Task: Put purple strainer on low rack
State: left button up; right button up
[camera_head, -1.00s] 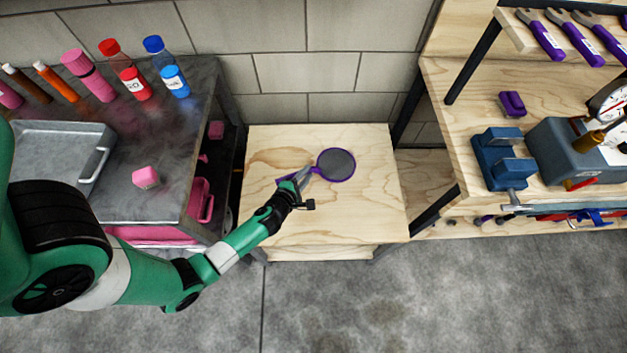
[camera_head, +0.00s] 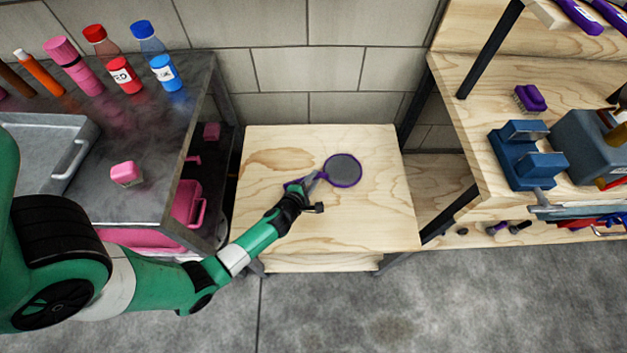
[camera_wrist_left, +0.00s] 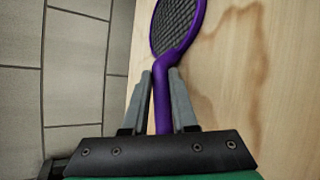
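The purple strainer (camera_head: 343,170) has a round grey mesh and a purple rim. It is over the small wooden table (camera_head: 370,225), its mesh end to the right and away from my left gripper (camera_head: 309,181). Whether it touches the tabletop is hard to tell. In the left wrist view, the strainer's handle (camera_wrist_left: 162,105) runs between the two grey fingers of my left gripper (camera_wrist_left: 161,75), which are closed against its sides. A low wooden shelf (camera_head: 550,237) shows under the right bench; I cannot tell if it is the low rack. My right gripper is not in view.
A metal bench (camera_head: 150,200) on the left holds bottles (camera_head: 160,65), a tray (camera_head: 45,160) and a pink block (camera_head: 125,173). The wooden bench (camera_head: 470,120) on the right holds a blue vise (camera_head: 525,155) and a purple brush (camera_head: 530,97). A block wall stands behind.

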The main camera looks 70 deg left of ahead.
pick_arm(q)
jog(key=o, duration=0.5)
jog(key=p+v, duration=0.4)
jog(key=v, duration=0.7)
jog(key=shift+s+d+r+p, duration=0.15)
jog(key=shift+p, duration=0.25)
jog(key=shift+s+d+r, duration=0.1)
jog(key=shift+s+d, duration=0.05)
jog(key=shift+s, duration=0.1)
jog(key=shift+w, duration=0.1)
